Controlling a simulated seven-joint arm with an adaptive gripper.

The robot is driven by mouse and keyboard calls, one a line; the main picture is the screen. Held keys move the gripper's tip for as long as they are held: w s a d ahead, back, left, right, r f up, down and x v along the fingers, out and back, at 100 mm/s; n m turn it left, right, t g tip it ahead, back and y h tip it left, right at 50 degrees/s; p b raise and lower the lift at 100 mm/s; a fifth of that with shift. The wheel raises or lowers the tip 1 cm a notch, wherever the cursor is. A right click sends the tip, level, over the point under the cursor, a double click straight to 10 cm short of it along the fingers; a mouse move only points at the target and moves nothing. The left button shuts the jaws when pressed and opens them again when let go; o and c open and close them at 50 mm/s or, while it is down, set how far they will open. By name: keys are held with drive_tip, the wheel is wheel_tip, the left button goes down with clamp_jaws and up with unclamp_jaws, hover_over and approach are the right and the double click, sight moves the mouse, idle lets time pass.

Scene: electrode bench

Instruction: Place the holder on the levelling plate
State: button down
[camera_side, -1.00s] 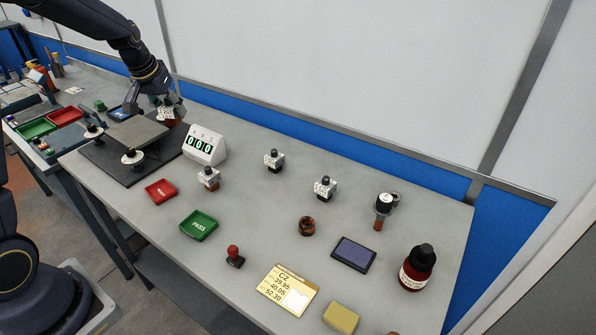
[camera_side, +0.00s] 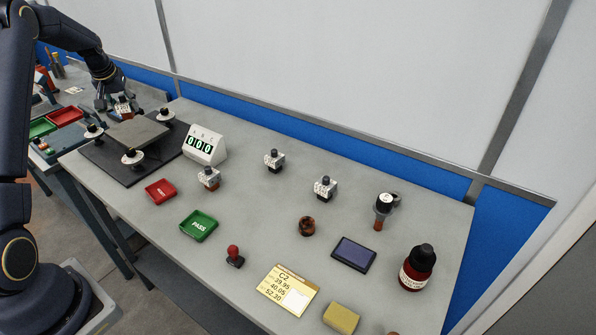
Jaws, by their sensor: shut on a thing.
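My gripper (camera_side: 122,104) is at the upper left, above the back left part of the levelling plate (camera_side: 140,133). It is shut on a holder (camera_side: 124,110), a small pale block with dark markings, partly hidden by the fingers. The holder is at or just above the plate's back edge; I cannot tell whether it touches. The plate is a grey slab on a dark base with round white-and-black levelling knobs (camera_side: 132,157) around it. Similar holders stand on the bench: one near the display (camera_side: 209,178), one at the middle (camera_side: 274,160) and one farther right (camera_side: 325,187).
A display reading 000 (camera_side: 205,146) stands right of the plate. A red tray (camera_side: 160,191) and a green PASS tray (camera_side: 199,225) lie in front. A stamp (camera_side: 235,256), gold card (camera_side: 288,290), ink pad (camera_side: 354,253) and dark red bottle (camera_side: 418,268) are farther right.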

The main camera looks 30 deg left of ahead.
drive_tip(key=w+f, duration=0.1)
drive_tip(key=w+a+f, duration=0.1)
drive_tip(key=f, duration=0.1)
drive_tip(key=a+f, duration=0.1)
drive_tip(key=shift+w+a+f, duration=0.15)
drive_tip(key=shift+w, duration=0.25)
drive_tip(key=shift+f, duration=1.45)
drive_tip(key=shift+f, duration=0.2)
drive_tip(key=c, duration=0.6)
unclamp_jaws()
